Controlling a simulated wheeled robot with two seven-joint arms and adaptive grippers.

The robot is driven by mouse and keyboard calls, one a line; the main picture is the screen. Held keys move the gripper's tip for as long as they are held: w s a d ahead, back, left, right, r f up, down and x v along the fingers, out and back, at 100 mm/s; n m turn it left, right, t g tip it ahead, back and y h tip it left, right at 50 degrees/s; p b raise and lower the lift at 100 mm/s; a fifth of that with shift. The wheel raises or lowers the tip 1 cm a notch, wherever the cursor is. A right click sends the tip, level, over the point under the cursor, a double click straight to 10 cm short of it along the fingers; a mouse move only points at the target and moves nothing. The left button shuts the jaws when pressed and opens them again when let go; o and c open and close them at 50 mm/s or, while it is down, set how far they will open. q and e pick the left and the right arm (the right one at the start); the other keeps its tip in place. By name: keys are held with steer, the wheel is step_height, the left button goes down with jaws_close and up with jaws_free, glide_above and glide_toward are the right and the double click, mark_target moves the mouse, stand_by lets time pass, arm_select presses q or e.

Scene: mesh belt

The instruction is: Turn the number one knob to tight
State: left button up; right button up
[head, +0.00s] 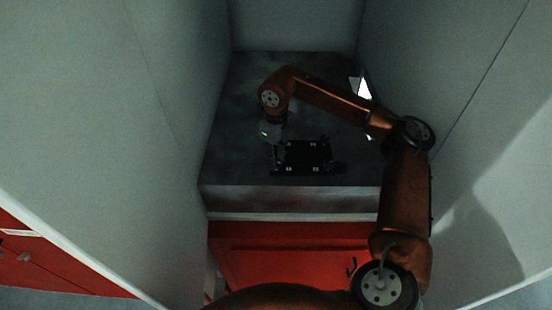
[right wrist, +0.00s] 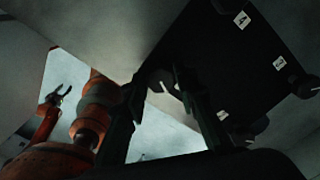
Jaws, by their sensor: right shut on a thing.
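A black panel (head: 307,157) with small white number labels and dark knobs sits on the grey work surface. It also shows in the right wrist view (right wrist: 235,65), where one label looks like a 4; the other labels are hard to read. My right gripper (head: 274,158) reaches down at the panel's left side. In the right wrist view its two dark fingers (right wrist: 161,100) are shut on a knob, mostly hidden between them; its number cannot be read. My left gripper (right wrist: 60,93) shows far off in the right wrist view, with its fingers apart and empty.
The dark grey work surface (head: 245,95) lies in a bay between pale walls. A wall (head: 180,80) stands close on the left and another (head: 440,60) on the right. A red front (head: 290,262) is below the edge. Open surface lies behind the panel.

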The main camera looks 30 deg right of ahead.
steer(key=shift+w+r+m, duration=0.1)
steer(key=shift+r+m, duration=0.1)
steer(key=shift+m, duration=0.5)
steer(key=o, duration=1.2)
steer(key=shift+f, duration=0.1)
steer(key=shift+c, duration=0.2)
step_height(320, 180, up, 12)
